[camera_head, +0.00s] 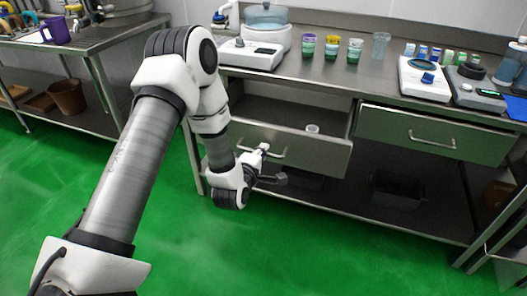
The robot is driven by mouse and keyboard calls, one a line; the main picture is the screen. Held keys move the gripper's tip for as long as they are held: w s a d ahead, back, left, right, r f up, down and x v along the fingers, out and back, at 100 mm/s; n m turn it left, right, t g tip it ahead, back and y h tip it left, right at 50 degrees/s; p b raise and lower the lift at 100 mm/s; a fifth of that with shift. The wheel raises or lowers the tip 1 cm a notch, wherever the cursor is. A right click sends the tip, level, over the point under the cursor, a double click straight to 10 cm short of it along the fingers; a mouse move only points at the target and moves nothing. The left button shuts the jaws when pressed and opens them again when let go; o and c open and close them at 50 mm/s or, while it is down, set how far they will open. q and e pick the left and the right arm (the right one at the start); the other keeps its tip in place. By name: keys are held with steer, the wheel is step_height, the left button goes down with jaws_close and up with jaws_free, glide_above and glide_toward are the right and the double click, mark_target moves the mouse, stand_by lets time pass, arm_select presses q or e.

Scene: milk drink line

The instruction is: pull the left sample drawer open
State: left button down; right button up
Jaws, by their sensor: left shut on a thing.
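The left sample drawer (312,153) is the steel drawer under the left part of the bench. It stands pulled out, with its inside showing behind the front panel. A small pale cup (312,129) shows inside it. My left gripper (266,163) is at the drawer's front and is shut on its bar handle (277,154); the wrist hides part of the handle and the drawer's left end. My right gripper is not in view.
The right drawer (432,137) is shut. The steel bench top (340,75) bears several cups, a scale (424,78) and other devices. A dark bin (397,189) stands on the lower shelf. The green floor (330,250) in front is clear.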

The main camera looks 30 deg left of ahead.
arm_select(q)
steer(key=shift+s+d, duration=0.2)
steer(key=shift+s, duration=0.5)
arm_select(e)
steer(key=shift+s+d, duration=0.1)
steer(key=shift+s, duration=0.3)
arm_select(q)
steer(key=c, duration=1.2)
jaws_free()
steer(key=v, duration=0.7)
steer(key=shift+s, duration=0.2)
